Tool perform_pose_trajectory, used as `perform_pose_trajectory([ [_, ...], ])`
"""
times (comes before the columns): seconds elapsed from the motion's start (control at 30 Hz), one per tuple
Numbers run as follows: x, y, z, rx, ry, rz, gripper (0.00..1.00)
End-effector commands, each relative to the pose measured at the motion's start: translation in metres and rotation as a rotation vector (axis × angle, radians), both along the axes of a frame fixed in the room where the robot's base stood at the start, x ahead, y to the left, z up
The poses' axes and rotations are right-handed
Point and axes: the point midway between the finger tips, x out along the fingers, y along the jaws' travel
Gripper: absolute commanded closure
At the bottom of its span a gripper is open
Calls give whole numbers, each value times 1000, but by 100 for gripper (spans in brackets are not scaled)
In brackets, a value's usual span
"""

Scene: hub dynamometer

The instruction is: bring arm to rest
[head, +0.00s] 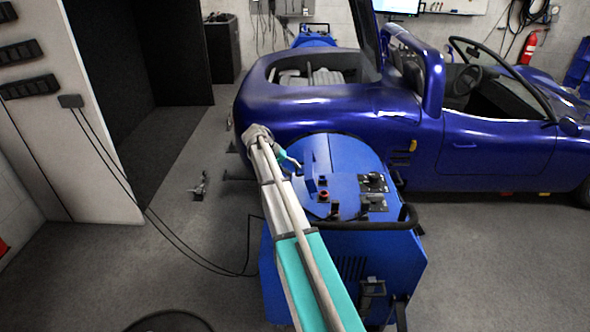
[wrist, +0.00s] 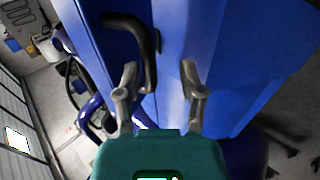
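My arm stretches forward over the blue dynamometer unit (head: 345,245) in the head view, with its wrist end near the back of that unit. The fingers of my gripper are mostly hidden in the head view. In the wrist view my gripper (wrist: 158,72) has its two grey fingers spread apart with nothing between them. Beyond them is a blue panel (wrist: 230,45) with a dark curved handle (wrist: 143,40). I cannot tell whether the fingers touch it.
The unit's top carries a red button (head: 323,196), dark controls and a black rail (head: 408,222). A dark blue car (head: 480,155) stands close behind. A cable (head: 165,228) runs across the floor at left. A small metal item (head: 200,187) lies there, amid open floor.

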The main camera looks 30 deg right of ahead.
Motion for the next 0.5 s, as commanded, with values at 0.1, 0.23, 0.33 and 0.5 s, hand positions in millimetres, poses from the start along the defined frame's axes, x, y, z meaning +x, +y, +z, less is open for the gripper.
perform_pose_trajectory([
  [0.1,-2,-1,0,-2,1,-3,49],
  [0.23,-2,-2,1,-2,3,-4,49],
  [0.33,-3,-2,1,-2,2,-5,49],
  [0.5,-3,-2,4,-3,3,-5,49],
])
